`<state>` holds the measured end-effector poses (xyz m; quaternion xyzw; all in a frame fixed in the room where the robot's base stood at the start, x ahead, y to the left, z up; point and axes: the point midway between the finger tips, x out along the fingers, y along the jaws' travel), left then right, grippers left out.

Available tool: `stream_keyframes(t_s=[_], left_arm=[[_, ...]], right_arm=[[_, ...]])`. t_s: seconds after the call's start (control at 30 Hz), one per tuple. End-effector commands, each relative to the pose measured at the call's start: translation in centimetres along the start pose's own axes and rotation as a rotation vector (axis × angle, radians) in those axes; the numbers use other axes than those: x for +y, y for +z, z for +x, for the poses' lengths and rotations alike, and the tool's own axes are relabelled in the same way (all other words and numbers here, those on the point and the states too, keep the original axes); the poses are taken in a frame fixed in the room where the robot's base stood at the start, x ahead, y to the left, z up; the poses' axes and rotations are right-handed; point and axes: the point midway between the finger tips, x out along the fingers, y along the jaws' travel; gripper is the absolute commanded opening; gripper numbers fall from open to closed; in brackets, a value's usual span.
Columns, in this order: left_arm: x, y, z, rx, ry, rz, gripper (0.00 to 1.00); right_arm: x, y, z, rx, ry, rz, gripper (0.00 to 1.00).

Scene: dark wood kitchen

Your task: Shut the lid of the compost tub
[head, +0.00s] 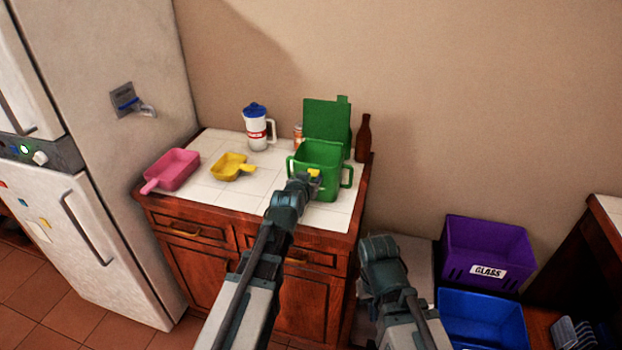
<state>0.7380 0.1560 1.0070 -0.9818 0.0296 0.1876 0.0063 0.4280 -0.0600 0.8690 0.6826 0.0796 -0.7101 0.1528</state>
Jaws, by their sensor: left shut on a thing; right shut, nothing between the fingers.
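The green compost tub (318,158) stands upright on the white tiled counter, with a handle on each side. Its lid (327,120) is open, standing up at the back of the tub. My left gripper (313,176) is at the tub's front, over or near its rim. It is shut on a small yellow thing (314,173), mostly hidden by the gripper, so I cannot tell what it is. My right gripper (378,246) is low, to the right of the cabinet, away from the tub; it is shut and empty, its fingertips hard to make out.
A brown bottle (363,140) stands close right of the tub. A can (298,136) and a white jug with a blue lid (256,130) stand behind left. A yellow scoop (230,167) and pink pan (172,170) lie left. Purple (462,270) and blue (452,305) bins are right.

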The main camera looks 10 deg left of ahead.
Motion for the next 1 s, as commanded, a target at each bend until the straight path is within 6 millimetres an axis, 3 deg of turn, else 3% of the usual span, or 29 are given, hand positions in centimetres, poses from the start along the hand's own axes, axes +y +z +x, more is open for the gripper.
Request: stream_keyframes(t_s=[0.3, 0.33, 0.5, 1.0], left_arm=[[0.07, 0.52, 0.07, -0.018, 0.003, 0.001, 0.0], [0.07, 0.52, 0.07, -0.018, 0.003, 0.001, 0.45], [0.07, 0.44, 0.06, -0.016, 0.003, 0.001, 0.75], [0.13, 0.14, -0.92, -0.013, 0.002, 0.0, 0.75]], right_arm=[[-0.01, -0.01, 0.14, 0.0, 0.0, 0.0, 0.0], [-0.01, -0.01, 0.14, 0.0, 0.0, 0.0, 0.0], [-0.01, -0.01, 0.11, 0.0, 0.0, 0.0, 0.0], [0.04, 0.03, -0.46, 0.0, 0.0, 0.0, 0.0]])
